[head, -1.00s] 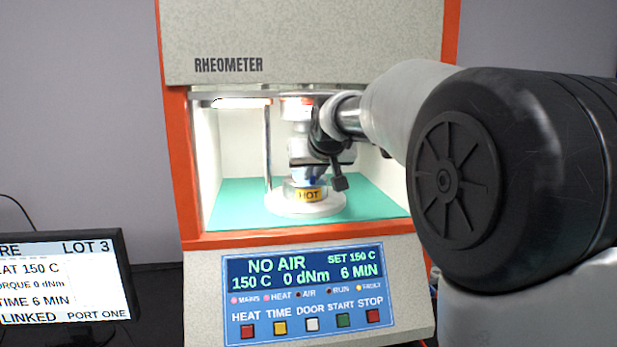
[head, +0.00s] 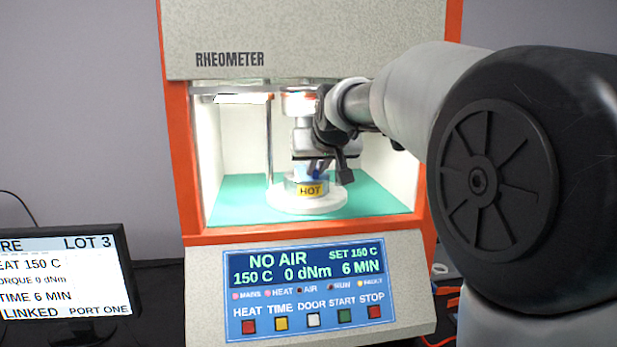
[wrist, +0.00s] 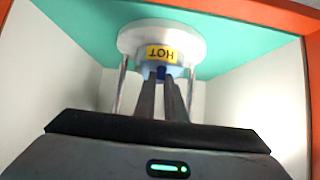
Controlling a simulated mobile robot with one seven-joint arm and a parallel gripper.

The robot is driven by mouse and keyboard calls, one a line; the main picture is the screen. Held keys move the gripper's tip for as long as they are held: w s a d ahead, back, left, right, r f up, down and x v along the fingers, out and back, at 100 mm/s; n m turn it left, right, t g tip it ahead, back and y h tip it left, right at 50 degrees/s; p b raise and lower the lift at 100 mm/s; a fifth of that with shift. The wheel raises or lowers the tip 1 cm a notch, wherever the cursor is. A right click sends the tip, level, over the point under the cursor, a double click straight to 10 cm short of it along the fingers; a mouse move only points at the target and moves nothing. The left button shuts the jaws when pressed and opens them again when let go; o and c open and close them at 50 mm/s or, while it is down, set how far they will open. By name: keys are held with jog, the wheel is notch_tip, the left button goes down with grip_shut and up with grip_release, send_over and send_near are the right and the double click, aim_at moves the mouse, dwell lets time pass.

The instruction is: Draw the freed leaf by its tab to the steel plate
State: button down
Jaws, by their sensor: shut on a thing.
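The leaf shows only as a bit of blue at the lower die: a dark blue tab (wrist: 161,73) between my fingertips in the wrist view, and a pale blue patch beside the fingers in the head view. My gripper (head: 318,166) is inside the rheometer chamber, just above the lower die (head: 297,178) with its yellow HOT label. In the wrist view my gripper (wrist: 162,78) is shut on the blue tab. The rest of the leaf is hidden by the fingers and die. I do not see the steel plate in any view.
The chamber opening has orange side walls (head: 178,150), a teal floor (head: 235,200) and steel posts (head: 269,140) near the die. The upper die (head: 302,103) hangs above my gripper. A control panel (head: 312,290) is below; a monitor (head: 65,280) stands left.

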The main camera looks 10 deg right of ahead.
jog(key=s+b, duration=0.7)
jog(key=s, duration=1.1)
dwell(1.4)
